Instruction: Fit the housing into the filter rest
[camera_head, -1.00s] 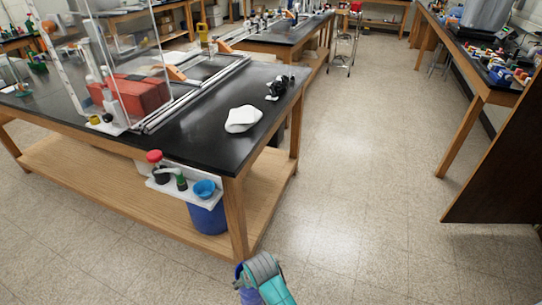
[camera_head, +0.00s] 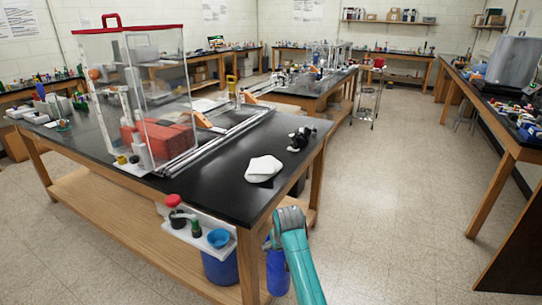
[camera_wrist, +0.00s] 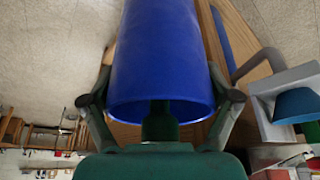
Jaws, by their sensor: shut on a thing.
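The housing, a blue cylinder (camera_head: 277,272), hangs in my gripper (camera_head: 278,240) to the right of the bench's near corner leg. In the wrist view the housing (camera_wrist: 165,55) fills the upper middle. My gripper's two fingers (camera_wrist: 160,105) are shut on its sides near one end. The filter rest seems to be the white bracket (camera_head: 205,244) on the bench's side, left of my gripper and apart from it. It carries red, dark green and light blue parts. The white bracket also shows at the right in the wrist view (camera_wrist: 284,78).
Another blue cylinder (camera_head: 220,267) shows below the bracket; I cannot tell what supports it. The wooden bench leg (camera_head: 248,268) stands between bracket and housing. A white item (camera_head: 263,169) lies on the black bench top (camera_head: 225,188). Open floor (camera_head: 385,200) lies to the right.

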